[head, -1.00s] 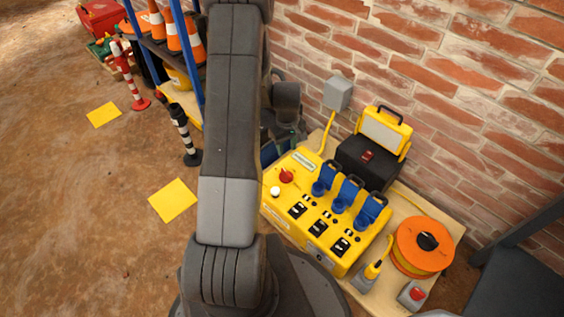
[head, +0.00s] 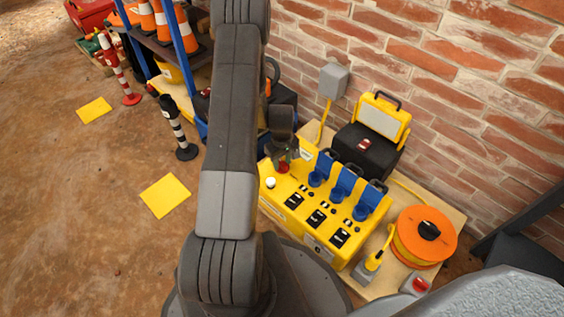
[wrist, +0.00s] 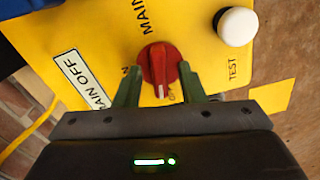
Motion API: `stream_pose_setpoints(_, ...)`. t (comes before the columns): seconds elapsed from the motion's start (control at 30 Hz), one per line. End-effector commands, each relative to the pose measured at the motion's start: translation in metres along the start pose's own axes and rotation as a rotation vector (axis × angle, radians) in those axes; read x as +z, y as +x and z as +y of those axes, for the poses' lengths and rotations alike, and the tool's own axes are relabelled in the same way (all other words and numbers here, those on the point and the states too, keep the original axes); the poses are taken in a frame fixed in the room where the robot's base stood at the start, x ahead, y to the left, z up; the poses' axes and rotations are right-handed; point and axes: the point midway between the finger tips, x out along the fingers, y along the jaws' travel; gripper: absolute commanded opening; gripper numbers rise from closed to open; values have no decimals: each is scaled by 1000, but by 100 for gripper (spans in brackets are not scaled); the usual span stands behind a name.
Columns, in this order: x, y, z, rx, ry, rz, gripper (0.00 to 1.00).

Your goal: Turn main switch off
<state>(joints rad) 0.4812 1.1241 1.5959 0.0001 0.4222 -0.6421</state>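The main switch is a red rotary knob (wrist: 160,63) on the yellow distribution box (head: 311,222). In the wrist view its raised grip runs roughly up and down the picture, beside partly covered lettering. A white plate reading "…AIN OFF" (wrist: 83,80) lies left of it. My gripper (wrist: 159,72) is open, with one green fingertip on each side of the knob. Narrow gaps seem to show between fingers and knob; contact is unclear. In the head view my gripper (head: 285,155) is just above the knob (head: 283,168) and partly covers it.
A white button (wrist: 237,26) marked TEST sits close to the knob. Blue sockets (head: 344,187) line the box. A black case (head: 366,150), an orange cable reel (head: 424,236) and a red button (head: 415,286) share the bench. A brick wall (head: 470,100) stands behind.

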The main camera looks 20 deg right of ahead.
Motion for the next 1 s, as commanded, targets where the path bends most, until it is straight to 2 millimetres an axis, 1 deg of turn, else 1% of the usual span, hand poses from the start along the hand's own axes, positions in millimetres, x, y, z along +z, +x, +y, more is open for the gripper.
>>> stream_pose_setpoints(0.2,0,0,0,0,0,0,36)
stream_pose_setpoints(0.27,0,0,0,0,0,0,25)
stream_pose_setpoints(0.3,0,0,0,0,0,0,17)
stream_pose_setpoints(0.4,0,0,0,0,0,0,0)
stream_pose_setpoints(0.57,0,0,0,0,-10,1,0)
stream_pose_setpoints(0.8,0,0,0,1,-166,1,0)
stream_pose_setpoints(1.0,0,-1,0,1,-246,1,0)
